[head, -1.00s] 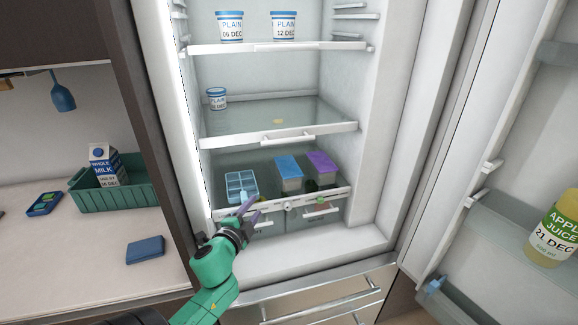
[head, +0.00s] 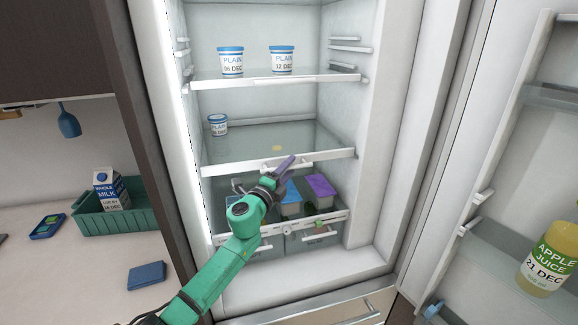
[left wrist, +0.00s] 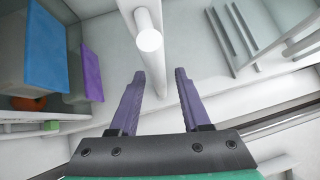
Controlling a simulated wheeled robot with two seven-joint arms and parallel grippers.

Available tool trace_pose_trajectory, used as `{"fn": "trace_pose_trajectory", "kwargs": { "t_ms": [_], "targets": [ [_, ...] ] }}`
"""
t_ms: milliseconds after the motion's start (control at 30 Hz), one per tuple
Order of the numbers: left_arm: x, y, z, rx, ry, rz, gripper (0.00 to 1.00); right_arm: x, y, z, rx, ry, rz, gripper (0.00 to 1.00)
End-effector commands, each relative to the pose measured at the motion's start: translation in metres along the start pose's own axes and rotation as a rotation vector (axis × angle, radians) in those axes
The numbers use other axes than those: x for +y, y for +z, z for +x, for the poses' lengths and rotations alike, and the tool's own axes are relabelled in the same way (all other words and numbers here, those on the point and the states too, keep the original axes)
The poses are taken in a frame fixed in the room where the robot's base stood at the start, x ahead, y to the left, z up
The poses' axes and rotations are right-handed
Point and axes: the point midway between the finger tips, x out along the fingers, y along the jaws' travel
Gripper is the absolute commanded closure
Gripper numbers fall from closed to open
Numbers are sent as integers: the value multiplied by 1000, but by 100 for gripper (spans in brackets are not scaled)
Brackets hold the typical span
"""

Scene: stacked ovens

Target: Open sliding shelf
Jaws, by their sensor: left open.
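The sliding shelf (head: 240,165) is a glass shelf with a white front edge in the middle of the open fridge. Its white bar handle (head: 298,166) is on the front edge. My left gripper (head: 284,166) is open at the handle, its purple fingers pointing up and right and covering part of it. In the left wrist view, the white handle (left wrist: 150,38) stands just ahead of my open fingers (left wrist: 158,76), in line with the gap between them. I cannot tell whether they touch it. My right gripper is not in view.
A yogurt tub (head: 218,125) stands on the sliding shelf. The upper shelf (head: 270,81) holds two more tubs. Below are a blue-lidded box (head: 290,190), a purple-lidded box (head: 319,187) and drawers (head: 312,240). The open door with apple juice (head: 548,258) is at right.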

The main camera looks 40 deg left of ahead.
Motion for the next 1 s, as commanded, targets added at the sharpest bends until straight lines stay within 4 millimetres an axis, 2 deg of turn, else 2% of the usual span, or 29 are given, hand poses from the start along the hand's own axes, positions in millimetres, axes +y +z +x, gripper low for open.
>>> {"fn": "trace_pose_trajectory", "kwargs": {
  "t_ms": [267, 400, 1000],
  "targets": [
    [1, -1, 4, 1, 1, 0, 53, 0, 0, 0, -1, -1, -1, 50],
    [1, -1, 4, 1, 1, 0, 100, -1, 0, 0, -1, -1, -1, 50],
    [1, 0, 3, 0, 1, -1, 100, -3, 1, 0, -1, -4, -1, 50]
  ]
}}
